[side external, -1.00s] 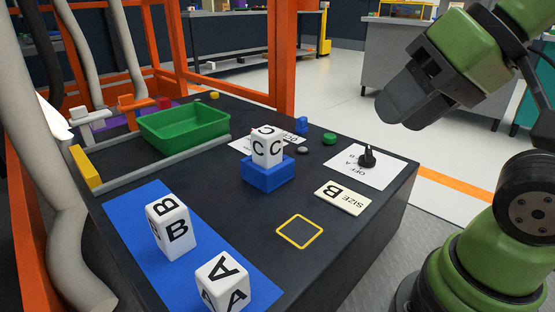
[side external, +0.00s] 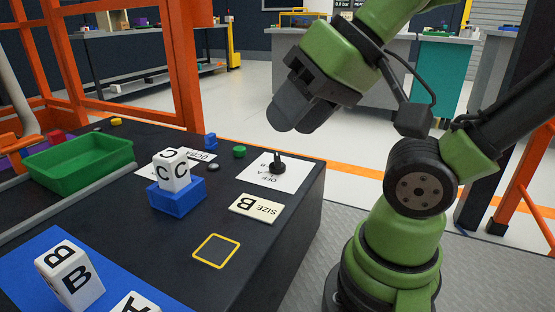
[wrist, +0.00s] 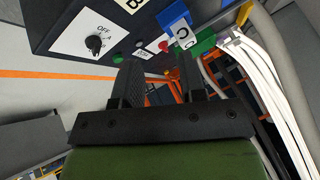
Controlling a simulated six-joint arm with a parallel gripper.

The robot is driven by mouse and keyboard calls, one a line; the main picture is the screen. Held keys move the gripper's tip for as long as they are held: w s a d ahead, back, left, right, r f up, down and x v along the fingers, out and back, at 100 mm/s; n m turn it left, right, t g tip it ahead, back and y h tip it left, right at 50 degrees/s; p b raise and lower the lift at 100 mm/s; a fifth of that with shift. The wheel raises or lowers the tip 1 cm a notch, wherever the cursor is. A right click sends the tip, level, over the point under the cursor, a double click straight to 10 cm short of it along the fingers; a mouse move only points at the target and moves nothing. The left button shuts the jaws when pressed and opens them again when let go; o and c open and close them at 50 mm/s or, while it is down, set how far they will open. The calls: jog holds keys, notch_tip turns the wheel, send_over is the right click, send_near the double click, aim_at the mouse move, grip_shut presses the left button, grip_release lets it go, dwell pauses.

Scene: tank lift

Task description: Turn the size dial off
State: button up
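The size dial (side external: 277,164) is a black knob on a white plate (side external: 295,180) marked OFF, A and B, near the right edge of the dark table. It also shows in the wrist view (wrist: 94,44), at upper left, with OFF printed above it. I cannot tell for sure which mark its pointer faces. A cream SIZE B sign (side external: 256,208) lies in front of the plate. My gripper (side external: 288,118) hangs in the air above and behind the dial, apart from it. In the wrist view its two fingers (wrist: 160,75) stand apart with nothing between them.
A white C block (side external: 172,170) sits on a blue stand (side external: 178,200). Green (side external: 239,151) and dark (side external: 213,166) buttons lie left of the plate. A green bin (side external: 80,165) and a B block (side external: 70,278) are farther left. The space around the dial is clear.

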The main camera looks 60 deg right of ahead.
jog(key=w+d+m+g+h, duration=0.2)
jog(key=w+d+m+g, duration=0.2)
jog(key=w+d+m, duration=0.15)
jog(key=m+g, duration=0.2)
jog(key=g, duration=0.1)
send_over(277, 157)
notch_tip(277, 157, down, 2)
jog(key=shift+d+f+m, duration=0.1)
jog(key=shift+f+m, duration=0.15)
jog(key=shift+f, duration=0.4)
notch_tip(277, 157, down, 9)
grip_shut()
